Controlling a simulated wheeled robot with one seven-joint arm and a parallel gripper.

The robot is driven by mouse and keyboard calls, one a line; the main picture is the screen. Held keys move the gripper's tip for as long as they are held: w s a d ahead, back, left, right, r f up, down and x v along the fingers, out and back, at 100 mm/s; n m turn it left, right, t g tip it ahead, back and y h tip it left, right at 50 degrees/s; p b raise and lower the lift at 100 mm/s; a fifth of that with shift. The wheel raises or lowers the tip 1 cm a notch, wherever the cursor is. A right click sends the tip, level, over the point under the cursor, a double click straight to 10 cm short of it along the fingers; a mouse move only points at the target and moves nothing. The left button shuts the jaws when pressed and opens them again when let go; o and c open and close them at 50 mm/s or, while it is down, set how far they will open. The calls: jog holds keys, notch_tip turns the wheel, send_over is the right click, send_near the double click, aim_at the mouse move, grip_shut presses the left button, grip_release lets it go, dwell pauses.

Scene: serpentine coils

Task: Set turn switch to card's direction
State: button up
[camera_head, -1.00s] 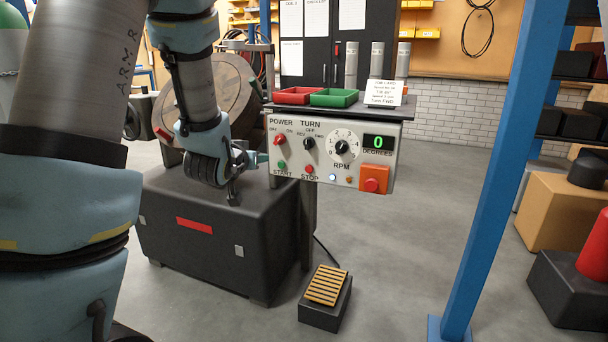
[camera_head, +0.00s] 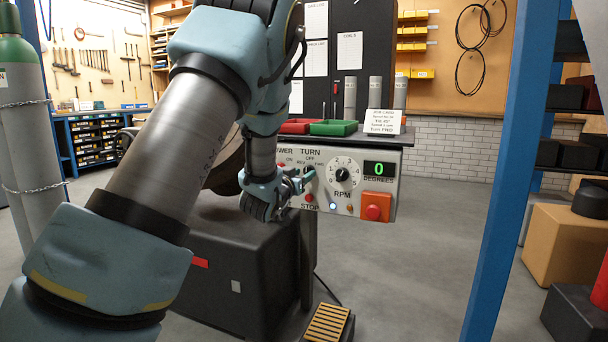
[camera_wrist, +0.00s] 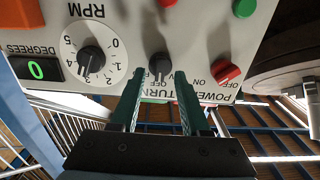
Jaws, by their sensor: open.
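The turn switch is a small black knob on the grey control panel (camera_head: 382,160), under the TURN label. In the wrist view the turn switch (camera_wrist: 160,64) lies just beyond and between my fingertips, its pale pointer line towards the TURN label, in the middle position. My gripper (camera_head: 306,178) is open in front of the panel and partly covers the switch. In the wrist view my gripper (camera_wrist: 160,80) has one green finger on either side of the knob; contact cannot be told. The white job card (camera_head: 383,122) stands on the panel's top shelf and reads "Turn FWD".
The RPM dial (camera_wrist: 91,60) and red button box (camera_head: 375,207) are on the panel too. Red and green trays sit on the shelf. A blue post (camera_head: 510,150) stands to the right; a foot pedal (camera_head: 327,324) lies below.

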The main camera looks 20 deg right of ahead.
jog(key=shift+w+d, duration=0.4)
jog(key=shift+w, duration=0.05)
grip_shut()
dwell(0.4)
